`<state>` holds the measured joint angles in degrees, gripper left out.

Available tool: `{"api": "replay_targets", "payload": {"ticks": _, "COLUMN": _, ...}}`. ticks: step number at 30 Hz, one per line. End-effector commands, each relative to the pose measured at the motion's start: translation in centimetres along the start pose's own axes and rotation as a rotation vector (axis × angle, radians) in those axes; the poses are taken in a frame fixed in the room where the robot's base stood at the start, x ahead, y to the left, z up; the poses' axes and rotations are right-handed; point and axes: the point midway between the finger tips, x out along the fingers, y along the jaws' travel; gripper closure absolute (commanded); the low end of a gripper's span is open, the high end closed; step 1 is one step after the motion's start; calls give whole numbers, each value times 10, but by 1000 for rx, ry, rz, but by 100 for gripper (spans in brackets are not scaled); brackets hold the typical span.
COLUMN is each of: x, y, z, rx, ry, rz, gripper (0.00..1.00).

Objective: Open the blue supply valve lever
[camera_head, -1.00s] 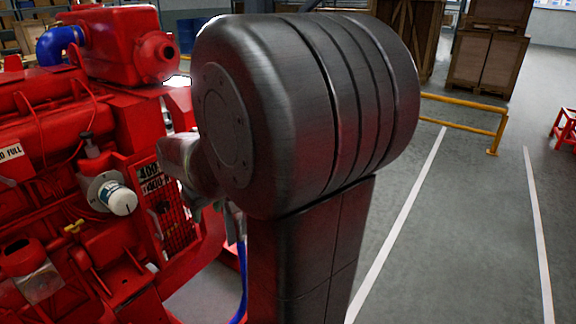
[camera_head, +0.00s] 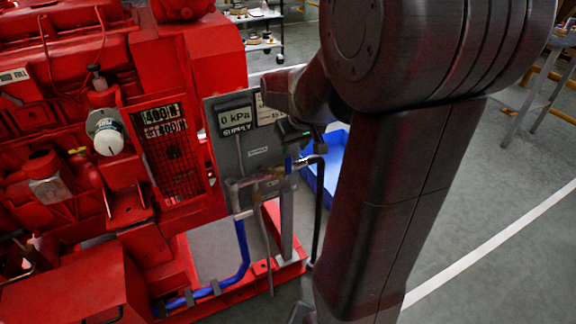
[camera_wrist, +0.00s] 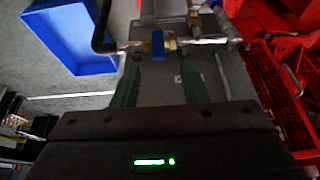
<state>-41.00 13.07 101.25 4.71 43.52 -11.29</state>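The blue supply valve lever (camera_wrist: 157,45) shows in the wrist view, on a brass valve (camera_wrist: 171,44) in a horizontal metal pipe. In the head view the lever is a small blue patch (camera_head: 289,165) beside the panel, partly hard to make out. My gripper (camera_wrist: 158,70) is open, with its two greenish fingers apart and nothing between them. In the wrist picture the lever lies just past the fingertips, between their lines; I cannot tell the exact gap. In the head view my gripper (camera_head: 297,133) is mostly hidden by my arm, just above the pipe.
A grey panel (camera_head: 262,155) carries a supply display reading 0 kPa (camera_head: 236,118). The red engine (camera_head: 190,65) fills the left. A blue hose (camera_head: 243,250) runs down to the red base. A black pipe (camera_head: 319,210) stands right of the valve, near a blue bin (camera_head: 333,150).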

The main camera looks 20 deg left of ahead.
Motion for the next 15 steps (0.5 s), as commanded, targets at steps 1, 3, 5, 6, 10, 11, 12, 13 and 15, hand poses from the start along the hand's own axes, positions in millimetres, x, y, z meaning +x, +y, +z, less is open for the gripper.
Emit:
{"api": "replay_targets", "payload": {"ticks": 1, "x": 14, "y": 0, "z": 2, "rx": 0, "ry": -4, "rz": -1, "gripper": 60}}
{"api": "replay_targets", "payload": {"ticks": 3, "x": 29, "y": 0, "z": 2, "rx": -1, "ry": -4, "rz": -1, "gripper": 60}}
{"api": "replay_targets", "payload": {"ticks": 5, "x": 42, "y": 0, "z": 2, "rx": -1, "ry": -5, "rz": -1, "gripper": 60}}
{"api": "replay_targets", "payload": {"ticks": 6, "x": 50, "y": 0, "z": 2, "rx": -1, "ry": -5, "rz": -1, "gripper": 60}}
{"api": "replay_targets", "payload": {"ticks": 10, "x": 72, "y": 0, "z": 1, "rx": -1, "ry": -3, "rz": -1, "gripper": 60}}
{"api": "replay_targets", "payload": {"ticks": 11, "x": 77, "y": 0, "z": 2, "rx": -1, "ry": -3, "rz": -1, "gripper": 60}}
{"api": "replay_targets", "payload": {"ticks": 12, "x": 82, "y": 0, "z": 1, "rx": -1, "ry": -3, "rz": -1, "gripper": 60}}
{"api": "replay_targets", "payload": {"ticks": 13, "x": 85, "y": 0, "z": 1, "rx": -1, "ry": -2, "rz": 0, "gripper": 60}}
{"api": "replay_targets", "payload": {"ticks": 15, "x": 92, "y": 0, "z": 1, "rx": -1, "ry": -2, "rz": 0, "gripper": 60}}
